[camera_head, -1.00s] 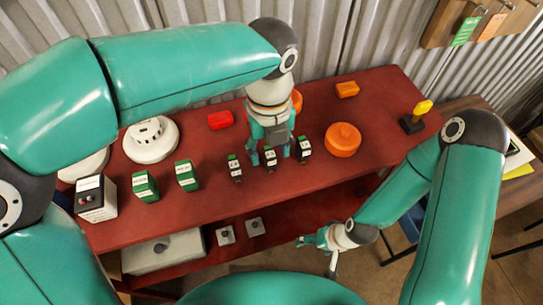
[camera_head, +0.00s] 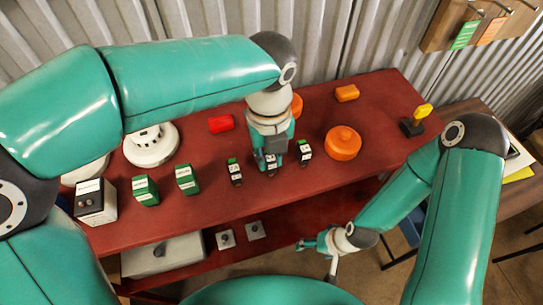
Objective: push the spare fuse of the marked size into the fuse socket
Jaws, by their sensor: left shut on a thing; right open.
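Three small upright black-and-white pieces with green tops stand in a row near the front of the red bench: a left one (camera_head: 235,173), a middle one (camera_head: 271,170) and a right one (camera_head: 304,153). They look like fuses, but their size marks are too small to read. My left gripper (camera_head: 270,160) points down and is shut on the middle piece, hiding most of it. My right gripper (camera_head: 317,254) is open and empty, low in front of the bench. I cannot tell which object is the fuse socket.
On the bench (camera_head: 260,205) are a white box with a black top (camera_head: 96,201), two green-and-white boxes (camera_head: 146,190) (camera_head: 187,180), a white round detector (camera_head: 151,147), a red piece (camera_head: 220,124), orange parts (camera_head: 343,143) and a yellow-handled switch (camera_head: 413,124). A lower shelf holds grey items (camera_head: 226,239).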

